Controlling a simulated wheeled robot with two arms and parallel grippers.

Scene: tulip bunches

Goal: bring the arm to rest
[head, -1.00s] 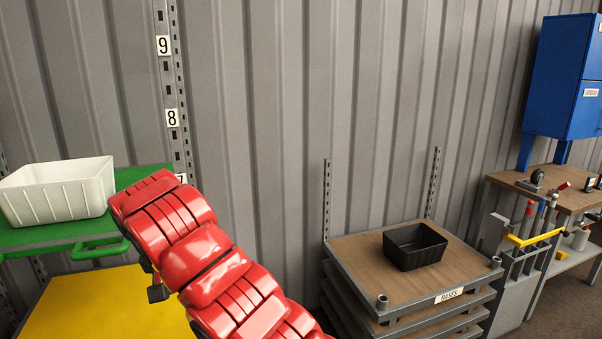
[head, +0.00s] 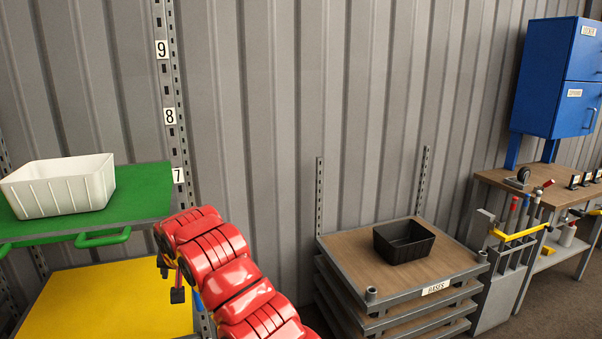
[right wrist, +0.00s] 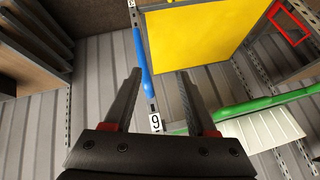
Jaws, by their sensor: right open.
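My right arm (head: 234,277) is red and reaches up from the bottom of the head view, its far end in front of the shelf unit's right post. My right gripper (right wrist: 160,74) shows in the right wrist view. Its two dark fingers are wide apart with nothing between them. In the head view only a small dark part shows at the arm's end, and the fingers cannot be made out. My left gripper is not in view. No tulips show.
A white bin (head: 62,187) stands on the green shelf (head: 140,196), above a yellow shelf (head: 110,305). A black bin (head: 404,243) sits on a stack marked BASES (head: 350,251). A blue cabinet (head: 556,80) and workbench (head: 540,185) stand at right. Grey wall lies behind.

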